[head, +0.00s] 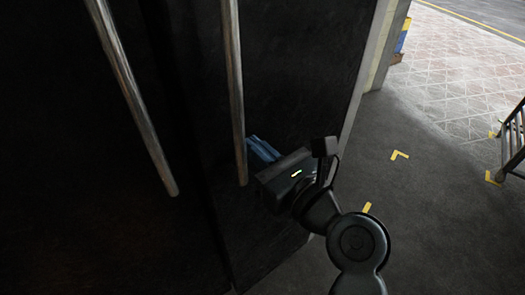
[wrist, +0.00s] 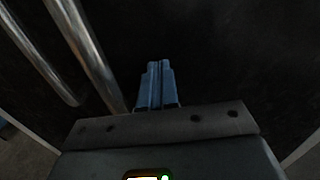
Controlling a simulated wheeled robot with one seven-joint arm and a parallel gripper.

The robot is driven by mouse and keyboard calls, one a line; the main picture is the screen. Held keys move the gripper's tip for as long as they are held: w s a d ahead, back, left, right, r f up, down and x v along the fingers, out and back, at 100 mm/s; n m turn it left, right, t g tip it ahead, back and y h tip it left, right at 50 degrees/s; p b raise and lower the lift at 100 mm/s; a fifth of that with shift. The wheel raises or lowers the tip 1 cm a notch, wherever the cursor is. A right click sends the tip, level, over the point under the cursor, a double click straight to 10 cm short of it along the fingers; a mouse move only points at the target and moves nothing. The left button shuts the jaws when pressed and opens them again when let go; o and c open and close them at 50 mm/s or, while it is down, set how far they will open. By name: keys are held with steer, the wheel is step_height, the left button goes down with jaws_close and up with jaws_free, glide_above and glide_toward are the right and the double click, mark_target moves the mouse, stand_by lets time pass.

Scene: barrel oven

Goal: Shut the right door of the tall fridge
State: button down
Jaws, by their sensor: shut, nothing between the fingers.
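The tall fridge has a dark front with two doors, filling the left of the head view. The right door (head: 290,70) has a long vertical metal handle (head: 235,90) near its left edge. The left door (head: 70,150) has a matching handle (head: 133,95). A dark seam runs between the doors; I cannot tell whether the right door is fully flush. My gripper (head: 254,142) is shut and empty, just right of the right door's handle, with its blue fingers towards the door face. In the wrist view the fingertips (wrist: 158,66) are before the dark door; contact is unclear.
A pale wall edge (head: 372,60) stands right of the fridge. The grey floor (head: 440,225) to the right is open, with yellow corner marks (head: 400,155). A metal rack or cart (head: 513,140) stands at the far right edge. Paving lies beyond the opening.

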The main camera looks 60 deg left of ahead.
steer(key=a, duration=0.2)
steer(key=s+a+p, duration=0.1)
steer(key=a, duration=0.1)
steer(key=shift+a+r, duration=0.1)
steer(key=shift+r, duration=0.05)
steer(key=shift+p, duration=0.3)
